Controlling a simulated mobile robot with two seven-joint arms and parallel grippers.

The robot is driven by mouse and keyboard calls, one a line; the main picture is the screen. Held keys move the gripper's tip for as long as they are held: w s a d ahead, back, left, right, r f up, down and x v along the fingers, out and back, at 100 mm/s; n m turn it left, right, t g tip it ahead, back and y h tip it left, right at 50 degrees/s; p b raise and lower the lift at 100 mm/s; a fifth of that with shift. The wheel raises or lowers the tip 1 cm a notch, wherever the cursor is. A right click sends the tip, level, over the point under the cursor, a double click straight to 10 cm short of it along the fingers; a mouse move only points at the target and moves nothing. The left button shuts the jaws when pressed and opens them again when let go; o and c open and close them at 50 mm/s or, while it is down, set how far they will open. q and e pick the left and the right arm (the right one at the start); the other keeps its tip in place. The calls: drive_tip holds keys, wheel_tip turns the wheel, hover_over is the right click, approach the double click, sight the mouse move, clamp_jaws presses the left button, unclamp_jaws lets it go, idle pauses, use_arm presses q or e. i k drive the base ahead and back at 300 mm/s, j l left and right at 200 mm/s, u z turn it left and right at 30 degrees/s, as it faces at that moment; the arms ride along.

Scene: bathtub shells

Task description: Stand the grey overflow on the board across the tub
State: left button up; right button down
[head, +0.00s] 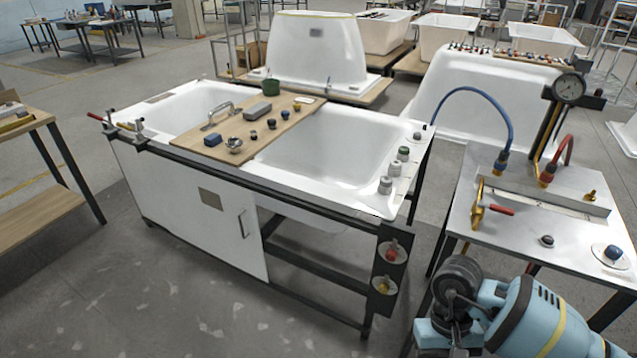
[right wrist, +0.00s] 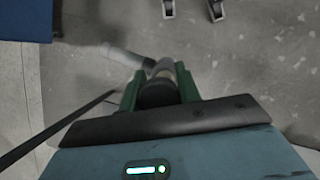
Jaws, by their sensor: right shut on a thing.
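My right gripper (right wrist: 159,88) has its two green fingers shut on a greyish round piece, which I take to be the grey overflow (right wrist: 163,68). It is held above the floor, and its full shape is partly hidden by the fingers. In the head view my right arm is at the bottom right, in front of the side bench, well away from the board; the fingertips do not show there. The wooden board (head: 283,128) lies across the white tub (head: 335,135). My left gripper is not in view.
Grey-white fittings stand on the tub's right rim. The side bench (head: 480,222) has hoses and a gauge (head: 569,88).

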sight(232, 133)
drive_tip(key=i+j+u, duration=0.25)
drive_tip(key=i+j, duration=0.35)
drive_tip(key=i+j+u, duration=0.1)
drive_tip(key=i+j, duration=1.25)
